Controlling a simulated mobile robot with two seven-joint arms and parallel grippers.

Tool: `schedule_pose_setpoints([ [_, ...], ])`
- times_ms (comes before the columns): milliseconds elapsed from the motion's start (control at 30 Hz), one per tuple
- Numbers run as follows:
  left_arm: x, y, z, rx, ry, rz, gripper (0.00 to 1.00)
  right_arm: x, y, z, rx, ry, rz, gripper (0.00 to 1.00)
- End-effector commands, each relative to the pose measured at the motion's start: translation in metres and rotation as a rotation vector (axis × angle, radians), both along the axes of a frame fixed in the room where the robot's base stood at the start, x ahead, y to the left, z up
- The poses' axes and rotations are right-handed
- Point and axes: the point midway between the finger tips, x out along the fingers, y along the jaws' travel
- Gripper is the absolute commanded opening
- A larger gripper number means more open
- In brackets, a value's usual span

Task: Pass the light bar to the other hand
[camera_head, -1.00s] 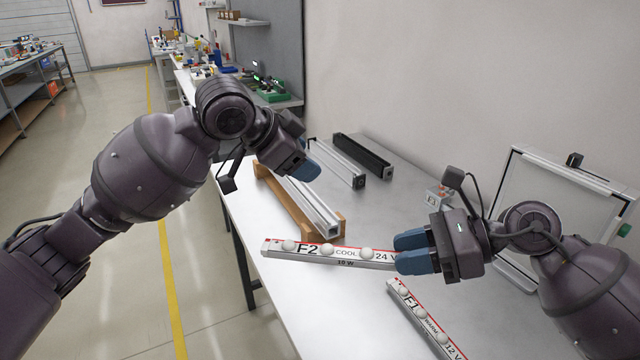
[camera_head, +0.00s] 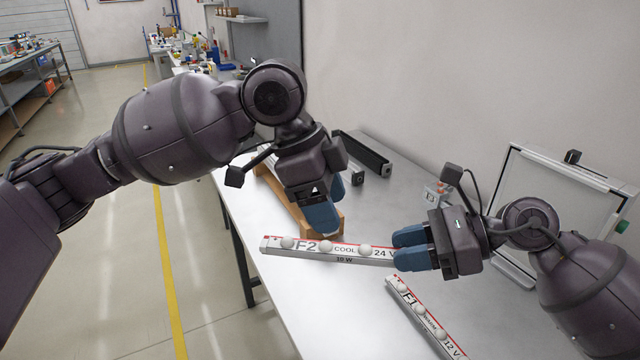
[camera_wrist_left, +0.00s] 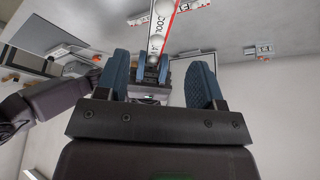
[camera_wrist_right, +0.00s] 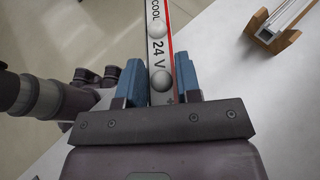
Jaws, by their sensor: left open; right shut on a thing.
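The bar also runs between the fingers in the right wrist view (camera_wrist_right: 160,50). My left gripper (camera_head: 328,212) is open and empty, pointing down just above and behind the bar's middle, apart from it. In the left wrist view the bar (camera_wrist_left: 158,35) shows beyond the open blue fingers, with the right gripper at its end.
A second bar (camera_head: 425,318), marked F1 WARM 12 V, lies on the table (camera_head: 300,320) in front. A wooden cradle (camera_head: 298,212) with a metal profile stands behind the left gripper. A black bar (camera_head: 362,152) lies further back. A framed panel (camera_head: 560,200) stands at right.

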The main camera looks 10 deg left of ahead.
Motion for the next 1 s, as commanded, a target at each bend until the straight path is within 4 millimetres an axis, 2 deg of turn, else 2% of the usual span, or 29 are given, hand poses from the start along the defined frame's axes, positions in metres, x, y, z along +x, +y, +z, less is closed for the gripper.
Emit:
schedule_pose_setpoints([
  [300, 0.001, -0.02, -0.048, -0.001, 0.0, 0.001, 0.62, 0.0, 0.0, 0.001, 0.001, 0.0, 0.0, 0.05],
  [500, 0.002, -0.029, -0.07, -0.002, -0.001, 0.001, 0.62, 0.0, 0.0, 0.001, 0.001, -0.001, 0.0, 0.05],
  [700, 0.002, -0.033, -0.08, -0.001, -0.002, 0.001, 0.62, 0.0, 0.0, 0.001, 0.001, -0.001, 0.0, 0.05],
  [1000, 0.002, -0.033, -0.081, -0.001, -0.003, 0.001, 0.62, 0.0, 0.0, 0.001, 0.001, -0.001, 0.0, 0.05],
])
